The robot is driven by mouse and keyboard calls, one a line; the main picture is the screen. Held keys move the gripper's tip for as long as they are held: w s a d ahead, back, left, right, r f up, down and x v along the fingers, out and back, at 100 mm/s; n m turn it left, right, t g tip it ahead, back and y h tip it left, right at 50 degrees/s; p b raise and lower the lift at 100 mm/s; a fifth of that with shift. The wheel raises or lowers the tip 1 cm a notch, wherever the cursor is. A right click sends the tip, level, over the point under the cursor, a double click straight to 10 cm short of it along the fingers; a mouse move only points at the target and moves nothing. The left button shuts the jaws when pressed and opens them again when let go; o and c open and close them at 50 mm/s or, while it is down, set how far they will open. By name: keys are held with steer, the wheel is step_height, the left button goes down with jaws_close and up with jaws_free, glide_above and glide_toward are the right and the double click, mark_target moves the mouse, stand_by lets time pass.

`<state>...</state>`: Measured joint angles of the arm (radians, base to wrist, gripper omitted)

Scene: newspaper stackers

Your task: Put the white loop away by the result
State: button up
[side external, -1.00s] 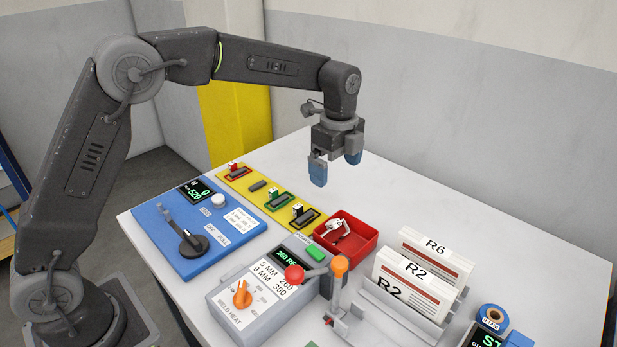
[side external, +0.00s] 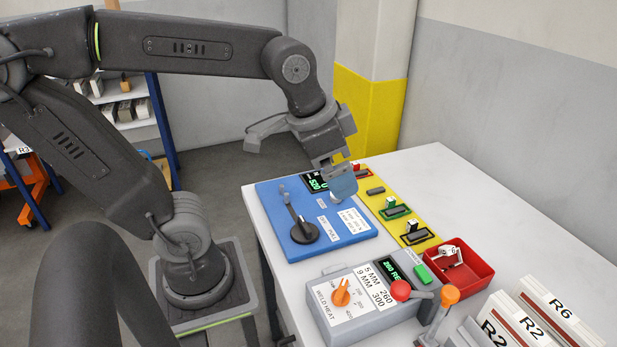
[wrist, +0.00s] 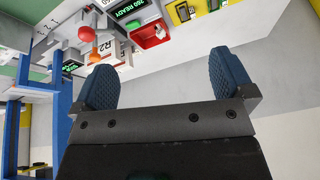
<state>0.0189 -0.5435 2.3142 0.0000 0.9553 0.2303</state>
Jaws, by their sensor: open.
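A small white piece (side external: 447,253), perhaps the white loop, lies in the red tray (side external: 481,266); its shape is too small to be sure. The blue tester panel (side external: 268,207) carries a black lever (side external: 303,231) and a lit green display (side external: 314,181), which seems to read 520 and is partly covered. My gripper (side external: 342,186) is open over this panel's far right part, partly hiding the white knob. In the wrist view my gripper (wrist: 165,80) shows two blue fingers with nothing between them. The red tray (wrist: 150,36) shows beyond them.
A yellow board (side external: 401,209) has slots outlined in red, green and black beside the panel. A grey weld-heat box (side external: 352,304) with an orange knob stands in front. Racked cards (side external: 540,318) are at lower right. The table's far right is clear.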

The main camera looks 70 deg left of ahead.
steer(key=s+n, duration=0.1)
steer(key=s+f+n, duration=0.1)
steer(key=s, duration=0.1)
steer(key=s+f, duration=0.1)
steer(key=shift+s+a+f+n+t, duration=0.15)
steer(key=shift+a+n+t, duration=0.05)
steer(key=shift+n+t, duration=0.2)
stand_by(0.9)
